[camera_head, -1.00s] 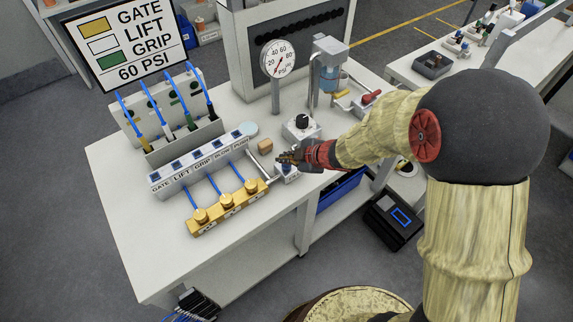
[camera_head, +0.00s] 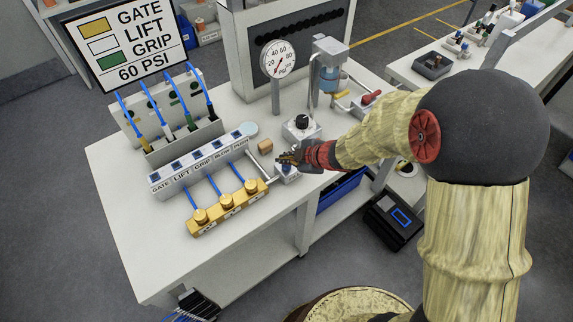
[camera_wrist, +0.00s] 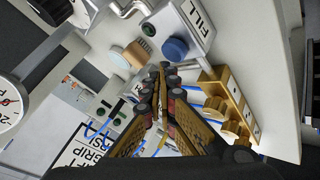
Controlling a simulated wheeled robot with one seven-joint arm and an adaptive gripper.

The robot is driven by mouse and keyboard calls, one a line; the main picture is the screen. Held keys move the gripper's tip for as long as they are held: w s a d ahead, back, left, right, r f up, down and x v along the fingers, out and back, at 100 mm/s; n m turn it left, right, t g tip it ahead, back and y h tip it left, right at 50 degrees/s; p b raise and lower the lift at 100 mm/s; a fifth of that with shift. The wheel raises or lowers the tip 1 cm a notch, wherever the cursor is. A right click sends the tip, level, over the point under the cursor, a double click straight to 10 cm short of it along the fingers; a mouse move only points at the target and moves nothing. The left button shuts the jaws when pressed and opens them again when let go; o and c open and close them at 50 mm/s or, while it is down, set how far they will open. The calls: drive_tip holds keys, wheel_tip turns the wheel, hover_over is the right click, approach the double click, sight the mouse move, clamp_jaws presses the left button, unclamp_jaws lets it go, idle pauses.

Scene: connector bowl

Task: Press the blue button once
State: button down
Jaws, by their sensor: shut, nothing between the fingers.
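The blue button (camera_wrist: 175,48) is a round cap on a grey box (camera_wrist: 192,22) labelled FILL, seen in the wrist view. In the head view that box (camera_head: 289,175) sits near the table's front right edge, and my gripper largely hides its button. My gripper (camera_head: 280,158) is shut and empty, reaching in from the right just above the box. In the wrist view its fingertips (camera_wrist: 164,68) are close beside the button's image. I cannot tell whether they touch it.
A metal bar handle (camera_head: 260,166) and a tan block (camera_head: 265,146) are left of my gripper. A grey box with a black knob (camera_head: 302,126) stands behind it. A gold valve block (camera_head: 228,208) and the labelled GATE, LIFT, GRIP strip (camera_head: 203,160) lie to the left.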

sight(285, 167)
drive_tip(key=shift+f, duration=0.15)
drive_tip(key=shift+f, duration=0.25)
drive_tip(key=shift+f+b, duration=0.45)
drive_tip(key=shift+f, duration=0.05)
idle(0.8)
drive_tip(key=shift+r, duration=0.1)
drive_tip(key=shift+r+p, duration=0.85)
drive_tip(key=shift+p, duration=0.25)
wheel_tip(285, 167, up, 5)
drive_tip(key=p, duration=0.5)
idle(0.6)
